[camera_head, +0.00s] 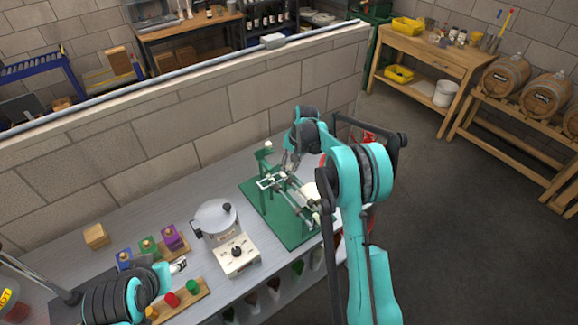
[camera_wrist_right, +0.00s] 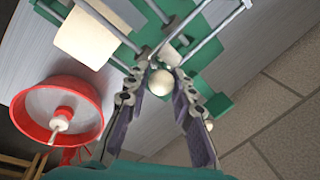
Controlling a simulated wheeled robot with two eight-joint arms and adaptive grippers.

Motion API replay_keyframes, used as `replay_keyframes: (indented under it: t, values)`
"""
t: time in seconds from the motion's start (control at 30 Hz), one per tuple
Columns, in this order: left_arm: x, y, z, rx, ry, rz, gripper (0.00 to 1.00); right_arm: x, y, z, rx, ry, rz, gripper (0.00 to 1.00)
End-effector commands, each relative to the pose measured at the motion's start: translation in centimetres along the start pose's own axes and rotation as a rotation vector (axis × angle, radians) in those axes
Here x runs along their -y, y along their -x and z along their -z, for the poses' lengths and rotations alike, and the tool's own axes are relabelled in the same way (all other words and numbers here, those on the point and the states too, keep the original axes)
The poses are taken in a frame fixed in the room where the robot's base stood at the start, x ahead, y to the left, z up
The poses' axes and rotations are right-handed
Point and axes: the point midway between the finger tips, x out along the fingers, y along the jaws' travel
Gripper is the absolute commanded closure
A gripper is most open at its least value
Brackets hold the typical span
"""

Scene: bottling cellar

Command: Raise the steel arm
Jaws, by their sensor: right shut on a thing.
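A green bench machine (camera_head: 250,191) stands on the grey worktop, with steel rods along its top and a pale roller (camera_head: 309,193). My right gripper (camera_head: 290,163) is over its far side. In the right wrist view, the right gripper (camera_wrist_right: 161,74) is shut around a cream ball knob (camera_wrist_right: 159,82) among the steel rods (camera_wrist_right: 212,36). Which rod is the steel arm, and how the knob joins it, I cannot tell clearly. Another pale ball (camera_head: 268,143) tops a green post. My left gripper (camera_head: 178,266) is at lower left; its jaws are too small to judge.
A white and steel pot-like device (camera_head: 236,255) stands left of the machine. Coloured blocks (camera_head: 171,236) on wooden strips lie near my left gripper. A block wall (camera_head: 160,140) runs behind the worktop.

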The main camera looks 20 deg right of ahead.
Motion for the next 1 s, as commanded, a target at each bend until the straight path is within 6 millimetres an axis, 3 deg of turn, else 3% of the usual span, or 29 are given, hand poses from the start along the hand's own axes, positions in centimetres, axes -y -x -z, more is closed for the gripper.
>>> replay_keyframes:
  t: [0.53, 1.0]
  values:
    - [0.0, -0.1, -0.1, 0.0, 0.0, 0.0, 0.5, 0.7, 1.1, -0.5, -0.076, 0.019, -0.048, 1.0]
    - [0.0, -1.2, -0.8, 0.0, 0.0, 0.0, 0.5, 3.1, 4.9, -2.7, -0.401, 0.096, -0.266, 1.0]
